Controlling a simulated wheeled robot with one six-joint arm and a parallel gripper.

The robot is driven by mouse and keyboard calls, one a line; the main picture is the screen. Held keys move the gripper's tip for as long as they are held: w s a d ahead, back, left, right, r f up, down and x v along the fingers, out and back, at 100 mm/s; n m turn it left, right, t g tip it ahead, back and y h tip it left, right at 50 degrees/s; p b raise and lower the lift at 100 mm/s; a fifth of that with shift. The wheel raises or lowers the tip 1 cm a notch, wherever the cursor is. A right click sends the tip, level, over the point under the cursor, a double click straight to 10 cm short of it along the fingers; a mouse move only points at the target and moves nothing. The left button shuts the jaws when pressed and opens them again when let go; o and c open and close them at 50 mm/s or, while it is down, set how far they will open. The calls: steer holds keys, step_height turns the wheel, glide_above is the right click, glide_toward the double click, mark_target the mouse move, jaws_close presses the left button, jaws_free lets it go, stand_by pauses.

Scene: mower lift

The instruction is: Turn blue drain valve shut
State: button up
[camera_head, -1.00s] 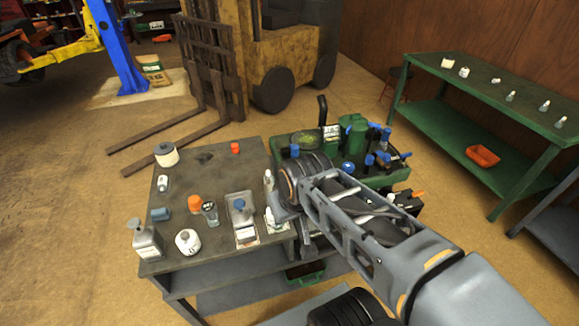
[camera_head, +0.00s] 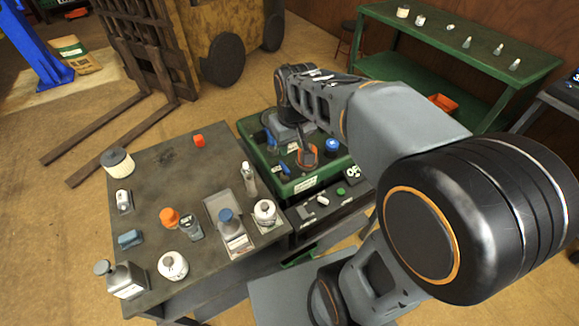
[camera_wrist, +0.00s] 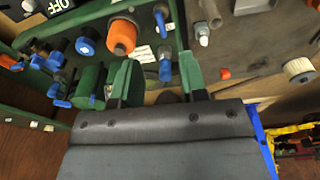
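A green valve unit (camera_head: 305,182) carries several blue handles, including one at its right (camera_head: 333,145); which one is the drain valve I cannot tell. My gripper (camera_wrist: 158,75) is open, its two green fingers apart with nothing held. In the wrist view a blue lever handle (camera_wrist: 165,68) shows beyond the gap between the fingertips, near the right one, apparently not gripped. Other blue handles (camera_wrist: 85,46) stand to the left, near a large orange knob (camera_wrist: 122,37). In the head view my wrist hangs over the unit's back part and largely hides the fingers.
A grey table (camera_head: 160,160) left of the unit holds several bottles, a white roll (camera_head: 117,162) and an orange cap (camera_head: 198,140). A dark box with buttons (camera_head: 322,207) adjoins the unit's front. A green bench (camera_head: 450,40) stands behind right; a forklift (camera_head: 205,30) stands behind left.

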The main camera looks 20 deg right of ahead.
steer(key=n+g, duration=0.1)
steer(key=g, duration=0.1)
glide_above(285, 166)
step_height(285, 166, down, 4)
step_height(285, 166, down, 13)
steer(key=shift+a, duration=0.1)
jaws_close()
stand_by(0.5)
